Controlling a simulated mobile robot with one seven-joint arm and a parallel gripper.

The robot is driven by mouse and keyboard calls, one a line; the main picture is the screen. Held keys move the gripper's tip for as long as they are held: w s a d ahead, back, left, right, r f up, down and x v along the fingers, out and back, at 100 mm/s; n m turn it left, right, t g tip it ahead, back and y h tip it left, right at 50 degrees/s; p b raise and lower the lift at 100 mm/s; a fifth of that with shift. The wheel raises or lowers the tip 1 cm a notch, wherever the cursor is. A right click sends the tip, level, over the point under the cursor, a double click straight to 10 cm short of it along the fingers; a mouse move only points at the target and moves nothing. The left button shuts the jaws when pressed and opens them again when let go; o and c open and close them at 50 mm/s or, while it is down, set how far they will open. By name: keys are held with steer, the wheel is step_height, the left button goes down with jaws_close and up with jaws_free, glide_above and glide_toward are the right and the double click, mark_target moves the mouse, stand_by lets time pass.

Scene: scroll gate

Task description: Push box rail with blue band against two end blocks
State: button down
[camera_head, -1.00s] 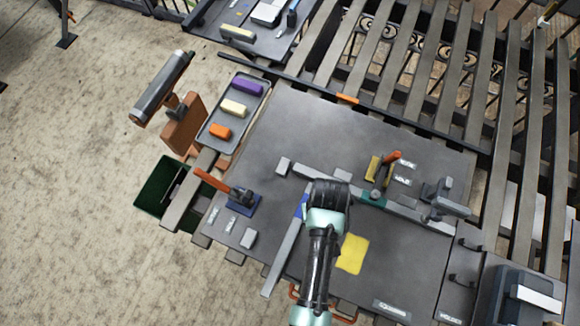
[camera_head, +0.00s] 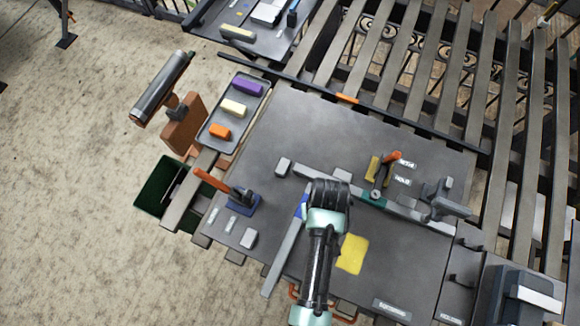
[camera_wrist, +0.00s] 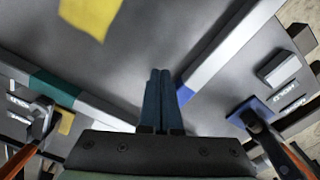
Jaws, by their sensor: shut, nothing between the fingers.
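The long grey rail with the blue band (camera_head: 284,250) lies on the dark worktop, left of my arm in the head view. It also shows in the wrist view (camera_wrist: 232,46), with its blue band (camera_wrist: 184,94) right beside my fingers. My gripper (camera_wrist: 160,72) is shut and empty, pointing down at the worktop; I cannot tell whether it touches the rail. In the head view my arm hides the fingers. Small grey blocks stand near: one (camera_head: 249,238) left of the rail and apart from it, one (camera_head: 283,166) past its far end, another (camera_head: 342,175) behind the crossing rail.
A second rail with a teal band (camera_head: 372,199) runs across beyond my arm, with a yellow-and-orange clamp (camera_head: 380,172) at it. A blue-based clamp with an orange handle (camera_head: 241,203) stands at left. A flat yellow patch (camera_head: 352,254) lies right of my arm. The worktop's far middle is clear.

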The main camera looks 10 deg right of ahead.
mark_target(293, 214)
steer(key=shift+f+b, duration=0.65)
steer(key=shift+f, duration=0.3)
steer(key=shift+r+p, duration=0.3)
steer(key=shift+p, duration=0.2)
steer(key=shift+w+a, duration=0.1)
stand_by(0.5)
steer(key=shift+w+a, duration=0.8)
steer(key=shift+a, duration=0.4)
steer(key=shift+w+a, duration=0.8)
steer(key=shift+a, duration=0.35)
steer(key=shift+w+a, duration=0.8)
steer(key=shift+a, duration=0.4)
steer(key=shift+d, duration=0.1)
steer(key=shift+s+d+p, duration=0.35)
steer(key=shift+s+d, duration=0.35)
steer(key=shift+d, duration=0.25)
